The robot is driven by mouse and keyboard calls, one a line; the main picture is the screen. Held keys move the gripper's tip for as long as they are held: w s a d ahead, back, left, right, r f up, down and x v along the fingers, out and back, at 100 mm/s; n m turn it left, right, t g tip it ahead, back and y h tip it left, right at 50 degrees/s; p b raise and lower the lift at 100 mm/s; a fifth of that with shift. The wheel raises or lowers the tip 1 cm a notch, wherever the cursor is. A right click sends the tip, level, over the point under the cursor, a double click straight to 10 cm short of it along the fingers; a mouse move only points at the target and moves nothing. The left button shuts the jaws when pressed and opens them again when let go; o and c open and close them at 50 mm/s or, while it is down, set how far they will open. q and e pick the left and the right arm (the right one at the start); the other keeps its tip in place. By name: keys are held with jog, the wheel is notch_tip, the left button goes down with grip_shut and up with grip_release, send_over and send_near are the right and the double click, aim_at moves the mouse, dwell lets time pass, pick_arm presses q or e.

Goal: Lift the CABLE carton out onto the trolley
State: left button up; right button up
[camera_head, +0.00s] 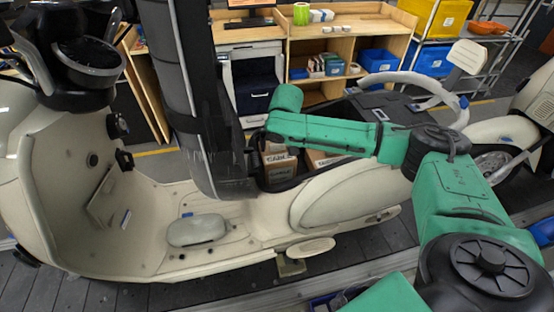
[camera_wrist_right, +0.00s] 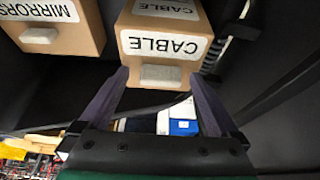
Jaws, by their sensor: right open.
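The CABLE carton (camera_head: 281,172) is a brown box in the open under-seat compartment of a cream scooter (camera_head: 345,200). In the right wrist view the CABLE carton (camera_wrist_right: 160,45) shows white labels on two faces and a pale grip block (camera_wrist_right: 160,76) on the near face. My right gripper (camera_wrist_right: 158,74) is open, its two fingers on either side of the block; I cannot tell whether they touch it. In the head view my right gripper (camera_head: 257,141) is just above the carton, its fingertips hard to make out. My left gripper is out of view. I cannot clearly identify the trolley.
A MIRRORS carton (camera_wrist_right: 65,25) sits left of the CABLE carton in the wrist view. The raised seat (camera_head: 185,85) stands close beside my right gripper. A wooden bench (camera_head: 300,45) and a rack with bins (camera_head: 432,60) stand behind the scooter.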

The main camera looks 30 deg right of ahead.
jog(key=shift+s, duration=0.1)
jog(key=c, duration=0.4)
grip_shut()
